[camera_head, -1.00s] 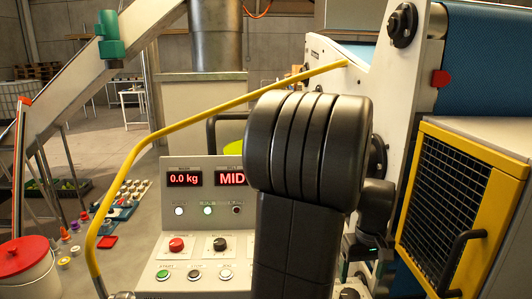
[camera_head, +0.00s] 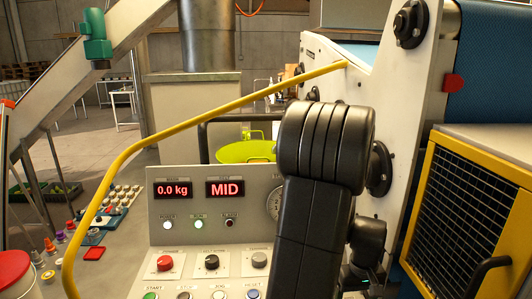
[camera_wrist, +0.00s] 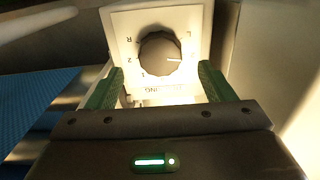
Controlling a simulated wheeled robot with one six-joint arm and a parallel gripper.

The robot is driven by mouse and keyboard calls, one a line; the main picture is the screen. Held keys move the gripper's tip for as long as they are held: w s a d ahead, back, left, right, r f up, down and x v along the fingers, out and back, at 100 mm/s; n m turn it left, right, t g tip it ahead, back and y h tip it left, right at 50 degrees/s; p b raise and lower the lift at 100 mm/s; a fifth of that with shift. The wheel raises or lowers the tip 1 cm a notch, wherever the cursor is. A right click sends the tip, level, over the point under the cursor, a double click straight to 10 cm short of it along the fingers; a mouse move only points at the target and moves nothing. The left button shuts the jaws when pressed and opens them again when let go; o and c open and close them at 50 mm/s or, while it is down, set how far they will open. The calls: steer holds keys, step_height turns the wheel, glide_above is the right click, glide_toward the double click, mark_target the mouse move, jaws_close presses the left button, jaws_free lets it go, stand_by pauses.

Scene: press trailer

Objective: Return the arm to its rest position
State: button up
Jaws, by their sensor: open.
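My gripper shows in the wrist view (camera_wrist: 158,90), open, with its two green fingers apart and nothing between them. Beyond the fingertips is a dark round knob (camera_wrist: 160,53) on a white plate (camera_wrist: 118,22) with marks around it. I cannot tell whether the fingers touch the plate; they stand at either side below the knob. In the head view my black arm fills the middle right and hides part of the control panel (camera_head: 175,240). My gripper's fingers are hidden there.
The panel has displays reading 0.0 kg and MID (camera_head: 225,188), a red knob (camera_head: 165,263) and several push buttons. A yellow rail (camera_head: 180,116) crosses above it. A yellow-framed grille (camera_head: 460,205) stands at the right. A lime-green tub (camera_head: 245,152) is behind the panel.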

step_height(320, 180, down, 5)
steer(key=shift+r, duration=0.2)
steer(key=shift+n, duration=0.4)
steer(key=shift+r+n+b, duration=0.1)
steer(key=shift+n+b, duration=0.3)
steer(key=shift+n, duration=0.4)
